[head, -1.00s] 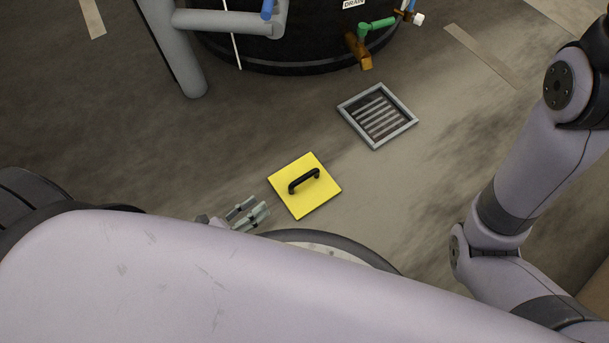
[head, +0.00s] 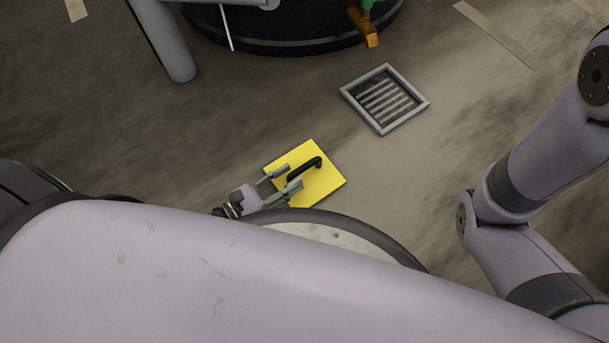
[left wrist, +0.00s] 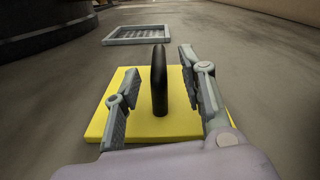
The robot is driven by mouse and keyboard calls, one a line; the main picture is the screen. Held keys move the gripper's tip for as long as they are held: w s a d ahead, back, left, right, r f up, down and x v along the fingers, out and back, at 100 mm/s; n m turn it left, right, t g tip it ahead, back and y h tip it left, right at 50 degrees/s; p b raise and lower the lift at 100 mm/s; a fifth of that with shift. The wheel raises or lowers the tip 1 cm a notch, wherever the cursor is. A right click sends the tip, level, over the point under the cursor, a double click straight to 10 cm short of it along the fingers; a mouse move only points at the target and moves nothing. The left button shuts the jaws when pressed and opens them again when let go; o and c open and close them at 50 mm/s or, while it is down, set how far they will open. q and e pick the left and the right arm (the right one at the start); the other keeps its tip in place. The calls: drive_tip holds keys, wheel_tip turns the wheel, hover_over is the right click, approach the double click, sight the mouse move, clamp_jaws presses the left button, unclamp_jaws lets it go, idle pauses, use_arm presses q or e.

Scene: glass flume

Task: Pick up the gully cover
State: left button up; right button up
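The gully cover (head: 324,184) is a yellow square plate lying flat on the floor, with a black bar handle (head: 304,169) standing up from it. My left gripper (head: 283,180) is open at the cover's left side, its fingers reaching over the plate toward the handle. In the left wrist view the yellow cover (left wrist: 185,126) lies below the open fingers, and the black handle (left wrist: 159,80) stands upright between them. There is a gap on both sides of it. My right gripper is not in view.
A framed floor drain grating (head: 384,98) lies beyond the cover, up and to the right. A black round tank (head: 285,35) with an orange-brown drain outlet (head: 365,28) and a grey post (head: 165,40) stand at the back. The floor between cover and grating is clear.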

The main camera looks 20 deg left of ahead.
sight(316, 159)
use_arm(q)
drive_tip(key=shift+b+x, duration=2.05)
drive_tip(key=shift+x, duration=0.75)
drive_tip(key=shift+c, duration=0.4)
clamp_jaws()
drive_tip(key=shift+r, duration=0.1)
